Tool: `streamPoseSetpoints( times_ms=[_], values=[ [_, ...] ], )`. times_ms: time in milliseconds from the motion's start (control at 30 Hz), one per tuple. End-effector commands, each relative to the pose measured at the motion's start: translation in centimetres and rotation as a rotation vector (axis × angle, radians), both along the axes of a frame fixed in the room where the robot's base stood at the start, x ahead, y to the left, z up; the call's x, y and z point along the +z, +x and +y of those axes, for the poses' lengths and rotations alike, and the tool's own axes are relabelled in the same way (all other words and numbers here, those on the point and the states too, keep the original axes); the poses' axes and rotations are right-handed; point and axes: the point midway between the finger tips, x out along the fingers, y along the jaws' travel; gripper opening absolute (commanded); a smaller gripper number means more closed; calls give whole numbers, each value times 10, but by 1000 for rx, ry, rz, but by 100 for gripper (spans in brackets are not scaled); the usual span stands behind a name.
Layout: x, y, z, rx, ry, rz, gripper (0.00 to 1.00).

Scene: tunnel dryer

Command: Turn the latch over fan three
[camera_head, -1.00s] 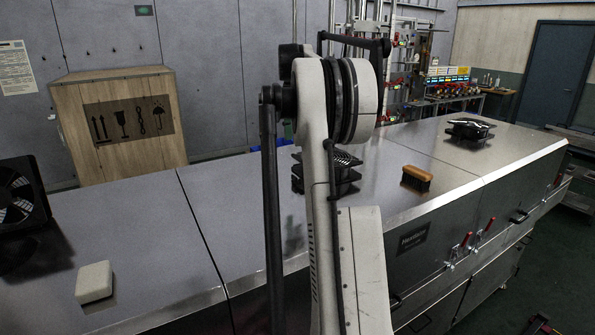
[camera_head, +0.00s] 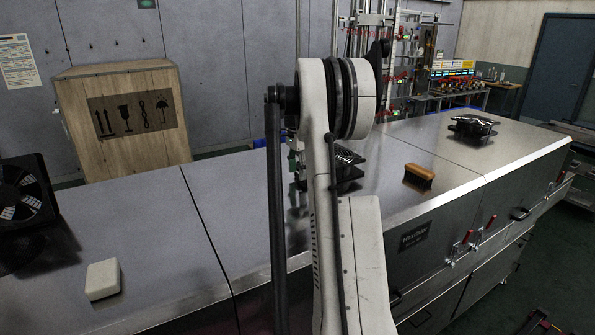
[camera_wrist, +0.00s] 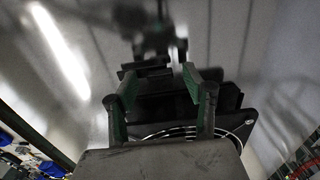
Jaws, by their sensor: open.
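Two red-handled latches show on the dryer's front face in the head view, a left one (camera_head: 459,246) and a right one (camera_head: 485,231). I cannot tell which fan either belongs to. A black fan (camera_head: 347,160) sits on the dryer top, partly hidden behind my arm; another black fan (camera_head: 472,125) lies farther right. My gripper (camera_wrist: 158,78) is open in the wrist view, its two dark green fingers apart. Dark block-like parts show between and beyond them, and a black fan with a ringed guard (camera_wrist: 228,140) lies below. In the head view my gripper is mostly hidden behind my arm.
A brown brush (camera_head: 419,177) and a pale block (camera_head: 103,279) lie on the dryer top (camera_head: 150,235). An upright fan (camera_head: 24,192) stands at the far left. A wooden crate (camera_head: 90,155) stands behind. The top between these is clear.

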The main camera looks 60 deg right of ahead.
Motion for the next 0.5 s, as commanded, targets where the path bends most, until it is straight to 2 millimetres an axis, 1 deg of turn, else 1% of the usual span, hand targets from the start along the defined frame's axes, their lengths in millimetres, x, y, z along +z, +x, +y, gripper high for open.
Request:
streamPoseSetpoints(
  times_ms=[100,367,400,500],
  values=[
    [-5,0,0,0,0,0,46],
    [-7,0,0,0,0,0,46],
    [-7,0,0,0,0,0,45],
    [-7,0,0,0,0,0,31]
  ],
)
